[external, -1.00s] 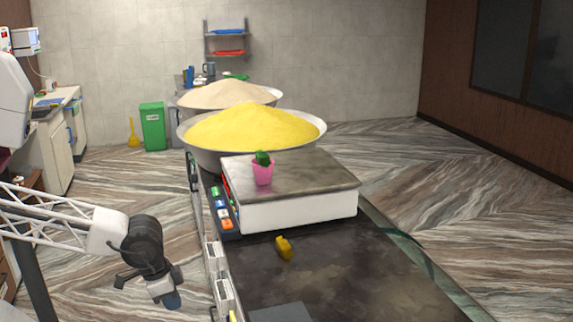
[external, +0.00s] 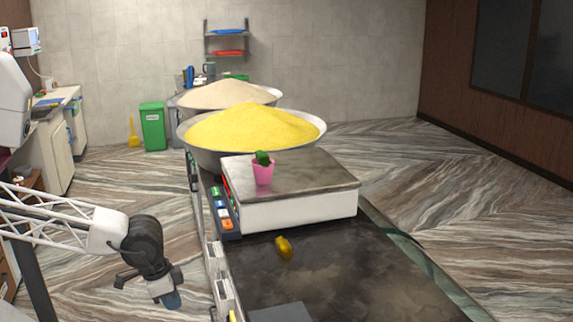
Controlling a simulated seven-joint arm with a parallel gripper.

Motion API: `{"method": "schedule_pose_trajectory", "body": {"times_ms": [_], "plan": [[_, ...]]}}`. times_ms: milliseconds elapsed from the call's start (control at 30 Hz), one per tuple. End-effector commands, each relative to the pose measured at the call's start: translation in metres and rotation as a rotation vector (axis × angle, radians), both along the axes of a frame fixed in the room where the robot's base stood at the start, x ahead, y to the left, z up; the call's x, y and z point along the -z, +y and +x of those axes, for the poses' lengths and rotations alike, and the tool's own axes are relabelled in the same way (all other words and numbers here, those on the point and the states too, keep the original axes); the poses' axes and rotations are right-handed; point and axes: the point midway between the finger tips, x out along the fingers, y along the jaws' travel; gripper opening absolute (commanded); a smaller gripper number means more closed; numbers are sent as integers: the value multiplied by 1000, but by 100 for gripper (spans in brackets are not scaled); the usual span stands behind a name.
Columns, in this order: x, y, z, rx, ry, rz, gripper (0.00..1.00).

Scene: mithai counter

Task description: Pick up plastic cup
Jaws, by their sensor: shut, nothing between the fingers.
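My gripper (external: 172,300) is at the lower left, pointing down beside the counter's left edge. It is shut and empty, well apart from the cup, lower and to its left. Its fingertips are small and dark in this view.
A small yellow object (external: 284,247) lies on the dark counter (external: 340,270) in front of the scale. A large bowl (external: 200,155) heaped with yellow powder stands behind the scale, with a second bowl (external: 190,100) beyond. The counter's near right part is clear.

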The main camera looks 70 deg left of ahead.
Motion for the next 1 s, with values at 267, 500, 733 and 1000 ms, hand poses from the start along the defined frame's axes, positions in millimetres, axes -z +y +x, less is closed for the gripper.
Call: {"method": "schedule_pose_trajectory", "body": {"times_ms": [267, 500, 733, 1000], "plan": [[0, 0, 0, 0, 0, 0, 26], [0, 0, 0, 0, 0, 0, 63], [0, 0, 0, 0, 0, 0, 91], [-2, 0, 1, -3, 0, -1, 91]]}}
